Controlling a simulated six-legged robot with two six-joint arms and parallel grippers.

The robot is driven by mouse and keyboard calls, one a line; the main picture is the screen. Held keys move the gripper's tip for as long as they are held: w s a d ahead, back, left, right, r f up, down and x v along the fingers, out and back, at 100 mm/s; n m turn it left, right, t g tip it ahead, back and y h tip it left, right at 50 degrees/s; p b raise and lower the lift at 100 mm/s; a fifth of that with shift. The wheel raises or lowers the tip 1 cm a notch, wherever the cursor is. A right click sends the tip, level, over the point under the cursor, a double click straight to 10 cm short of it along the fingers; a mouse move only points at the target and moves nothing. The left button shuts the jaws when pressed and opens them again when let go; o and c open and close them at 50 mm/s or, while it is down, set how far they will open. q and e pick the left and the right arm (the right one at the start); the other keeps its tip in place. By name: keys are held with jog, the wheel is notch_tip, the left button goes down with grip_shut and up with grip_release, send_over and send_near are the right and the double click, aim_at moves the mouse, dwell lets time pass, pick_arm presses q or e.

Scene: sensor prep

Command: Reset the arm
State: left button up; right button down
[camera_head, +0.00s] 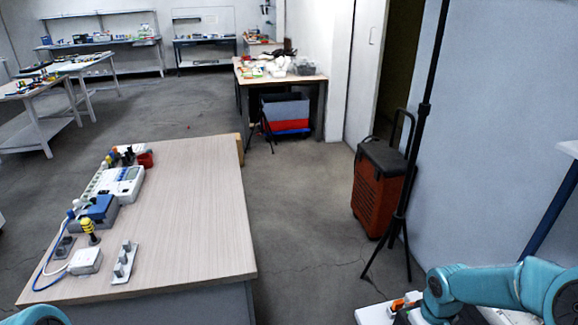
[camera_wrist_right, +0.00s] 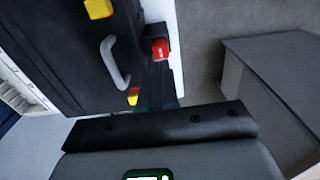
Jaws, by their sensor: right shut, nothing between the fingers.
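My right arm (camera_head: 500,287) is teal and comes in at the lower right corner of the head view; its gripper cannot be made out there. In the right wrist view my right gripper (camera_wrist_right: 157,85) shows as dark fingers close together above its black body, shut and empty. A red knob-like part (camera_wrist_right: 160,49) shows just beyond the fingers; I cannot tell whether they touch it. Only a teal edge of my left arm (camera_head: 38,317) shows at the bottom left of the head view. My left gripper is out of view.
A wood-topped table (camera_head: 195,200) with devices, sensors and cables along its left side stands at front left. An orange case (camera_head: 380,195) and a black stand (camera_head: 405,180) are at right. A dark case (camera_wrist_right: 70,55) fills the wrist view's upper left. Floor between is clear.

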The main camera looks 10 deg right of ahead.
jog(key=shift+r, duration=0.5)
jog(key=s+a+f+y, duration=0.2)
jog(key=a+f, duration=0.3)
jog(key=a, duration=0.2)
jog(key=s+a+f+y, duration=0.1)
jog(key=s+a+f, duration=0.1)
jog(key=a+f, duration=0.45)
jog(key=s+a+f+m+y, duration=0.1)
jog(key=s+a+f+m, duration=0.2)
jog(key=s+a, duration=0.6)
jog(key=shift+s+a+f, duration=0.15)
jog(key=shift+s+a, duration=0.25)
jog(key=shift+a, duration=0.35)
jog(key=shift+d+t, duration=0.15)
jog(key=shift+t, duration=0.15)
